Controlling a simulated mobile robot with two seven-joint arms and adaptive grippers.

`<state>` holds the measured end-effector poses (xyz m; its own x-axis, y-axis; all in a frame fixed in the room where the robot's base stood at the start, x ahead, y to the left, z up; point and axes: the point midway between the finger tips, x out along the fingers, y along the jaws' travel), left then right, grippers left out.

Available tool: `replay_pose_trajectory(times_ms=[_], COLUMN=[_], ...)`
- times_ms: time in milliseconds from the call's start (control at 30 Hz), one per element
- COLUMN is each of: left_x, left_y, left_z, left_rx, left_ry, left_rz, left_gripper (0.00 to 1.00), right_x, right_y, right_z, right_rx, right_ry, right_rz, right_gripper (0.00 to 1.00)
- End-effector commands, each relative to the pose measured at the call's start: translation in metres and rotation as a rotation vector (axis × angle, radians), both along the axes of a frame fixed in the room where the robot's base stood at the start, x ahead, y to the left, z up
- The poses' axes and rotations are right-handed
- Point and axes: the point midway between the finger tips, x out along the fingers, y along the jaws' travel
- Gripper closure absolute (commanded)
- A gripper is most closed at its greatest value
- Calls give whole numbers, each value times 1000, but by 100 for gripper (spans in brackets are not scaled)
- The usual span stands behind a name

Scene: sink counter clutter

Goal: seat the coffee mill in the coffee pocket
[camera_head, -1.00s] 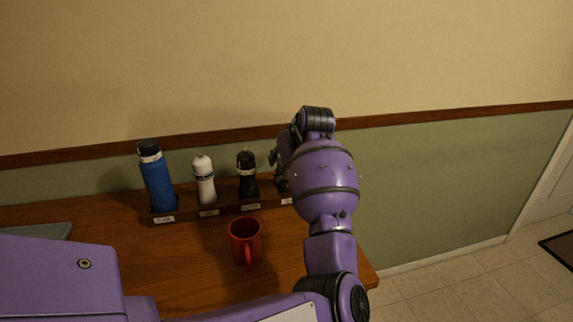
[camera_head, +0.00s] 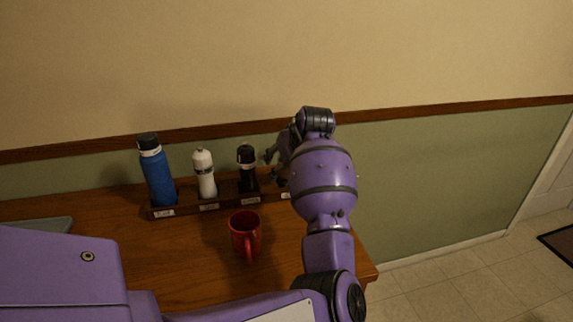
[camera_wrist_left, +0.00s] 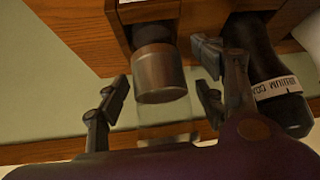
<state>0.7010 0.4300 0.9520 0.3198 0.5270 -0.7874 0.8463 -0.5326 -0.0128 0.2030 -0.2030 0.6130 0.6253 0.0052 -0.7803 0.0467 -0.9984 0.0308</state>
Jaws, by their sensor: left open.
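The coffee mill, as I take it, is a brownish metal cylinder (camera_wrist_left: 160,75) with a clear part, in the left wrist view. Its far end goes into a pocket at the end of the wooden rack (camera_wrist_left: 150,12); how deep it sits I cannot tell. My left gripper (camera_wrist_left: 163,90) is open, with its fingers on either side of the cylinder and visible gaps. In the head view my left gripper (camera_head: 274,157) is at the rack's right end, where my arm hides the mill and most of that pocket. My right gripper is not in view.
A blue bottle (camera_head: 157,175), a white bottle (camera_head: 205,175) and a black bottle (camera_head: 247,168) stand in the labelled rack (camera_head: 180,210). The black bottle (camera_wrist_left: 268,75) is close beside my finger. A red mug (camera_head: 245,237) stands in front. The wall is close behind.

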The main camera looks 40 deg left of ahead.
Motion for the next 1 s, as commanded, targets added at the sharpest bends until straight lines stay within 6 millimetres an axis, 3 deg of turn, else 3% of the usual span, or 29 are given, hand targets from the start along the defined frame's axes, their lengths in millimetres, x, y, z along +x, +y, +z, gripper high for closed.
replay_pose_trajectory(times_ms=[233, 700, 1000], left_x=[-3, -32, -38], left_y=[-6, -54, -64], left_z=[7, 80, 95], left_rx=[-2, -1, -1], left_ry=[1, -2, 1], left_rz=[0, 0, -1], left_gripper=[37, 37, 37], right_x=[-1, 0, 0], right_y=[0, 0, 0], right_z=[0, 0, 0], right_rx=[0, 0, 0], right_ry=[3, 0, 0], right_rz=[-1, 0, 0], right_gripper=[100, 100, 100])
